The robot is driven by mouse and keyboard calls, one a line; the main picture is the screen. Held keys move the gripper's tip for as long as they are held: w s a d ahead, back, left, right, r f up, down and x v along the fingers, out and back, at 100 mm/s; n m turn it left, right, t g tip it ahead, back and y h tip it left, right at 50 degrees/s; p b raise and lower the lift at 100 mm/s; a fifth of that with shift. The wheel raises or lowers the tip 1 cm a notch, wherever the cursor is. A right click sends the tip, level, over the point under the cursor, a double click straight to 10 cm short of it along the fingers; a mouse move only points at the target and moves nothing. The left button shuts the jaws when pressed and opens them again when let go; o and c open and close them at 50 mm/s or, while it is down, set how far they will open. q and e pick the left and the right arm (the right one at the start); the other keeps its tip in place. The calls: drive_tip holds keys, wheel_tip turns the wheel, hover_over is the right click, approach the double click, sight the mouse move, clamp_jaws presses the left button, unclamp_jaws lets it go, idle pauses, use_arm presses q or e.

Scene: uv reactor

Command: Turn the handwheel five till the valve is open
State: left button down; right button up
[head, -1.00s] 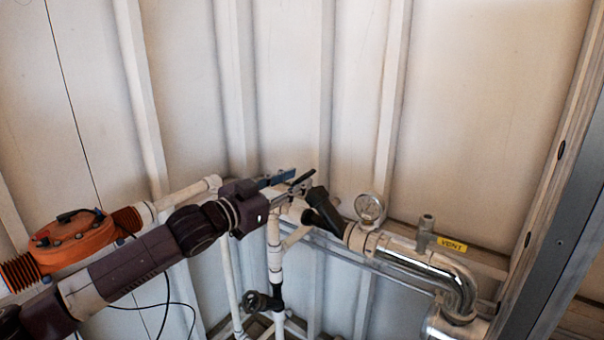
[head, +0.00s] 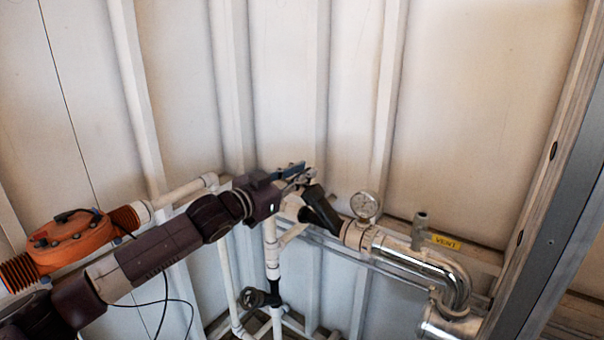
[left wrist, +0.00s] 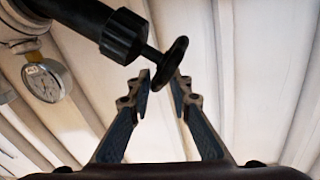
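A black handwheel (left wrist: 172,62) sits on a short stem out of a black valve body (left wrist: 122,36), seen nearly edge-on in the left wrist view. My left gripper (left wrist: 162,82) has its two fingers apart, one on each side of the wheel's lower rim, with a gap showing. In the head view the left gripper (head: 304,172) is at the black valve body (head: 320,208), and it hides most of the handwheel there. No number shows on the wheel. My right gripper is in neither view.
A pressure gauge (head: 364,205) and a metal pipe (head: 410,258) with a yellow VENT label (head: 446,242) are right of the valve. Another dark handwheel (head: 254,298) is lower down. An orange unit (head: 70,238) is at left. A ribbed wall stands close behind.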

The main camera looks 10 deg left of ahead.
use_arm(q)
drive_tip(key=shift+d+n+y+p, duration=0.3)
drive_tip(key=shift+y+p, duration=0.2)
drive_tip(key=shift+p, duration=0.25)
drive_tip(key=n+y+p, duration=0.1)
drive_tip(key=p, duration=0.1)
drive_tip(key=n+g+y+p, duration=0.1)
drive_tip(key=y+p, duration=0.1)
drive_tip(key=p, duration=0.1)
drive_tip(key=n+y+p, duration=0.1)
drive_tip(key=y+p, duration=0.1)
drive_tip(key=p, duration=0.1)
drive_tip(key=shift+w+d+r+g, duration=0.2)
drive_tip(key=shift+w+d+g, duration=0.1)
drive_tip(key=shift+w+g, duration=0.1)
drive_tip(key=shift+w+f+n+g+y+p, duration=0.15)
drive_tip(key=shift+n+g+y+p, duration=0.15)
drive_tip(key=shift+y+p, duration=0.35)
drive_tip(key=shift+f+y+p, duration=0.25)
drive_tip(key=shift+p, duration=0.3)
drive_tip(key=c, duration=2.1)
unclamp_jaws()
drive_tip(key=shift+f, duration=0.1)
drive_tip(key=shift+o, duration=1)
drive_tip(key=shift+r, duration=0.2)
